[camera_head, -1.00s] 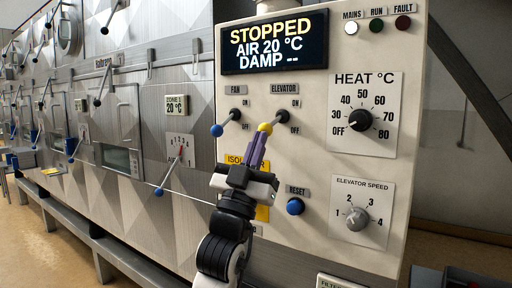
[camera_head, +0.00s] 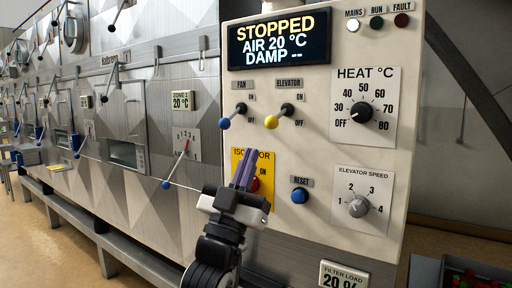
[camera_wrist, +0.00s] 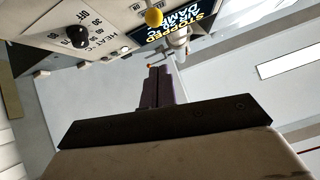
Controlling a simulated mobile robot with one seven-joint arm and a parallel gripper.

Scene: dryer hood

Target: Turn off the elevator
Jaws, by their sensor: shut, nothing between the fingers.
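The elevator lever (camera_head: 287,109) on the control panel has a yellow ball knob (camera_head: 271,122) that points out and down to the left, at about the height of its OFF mark. The yellow knob (camera_wrist: 153,17) also shows at the top of the wrist view. My gripper (camera_head: 245,158) is below and left of the yellow knob, in front of the yellow isolator plate, apart from the lever. Its purple fingers (camera_wrist: 157,86) are shut with nothing between them. The display (camera_head: 278,40) reads STOPPED, AIR 20 °C, DAMP --.
The fan lever's blue knob (camera_head: 225,123) hangs close to the left. My gripper partly hides the red isolator knob (camera_head: 253,184). The blue reset button (camera_head: 299,196), heat dial (camera_head: 361,112) and speed dial (camera_head: 358,206) are to the right. The MAINS lamp (camera_head: 352,26) is white.

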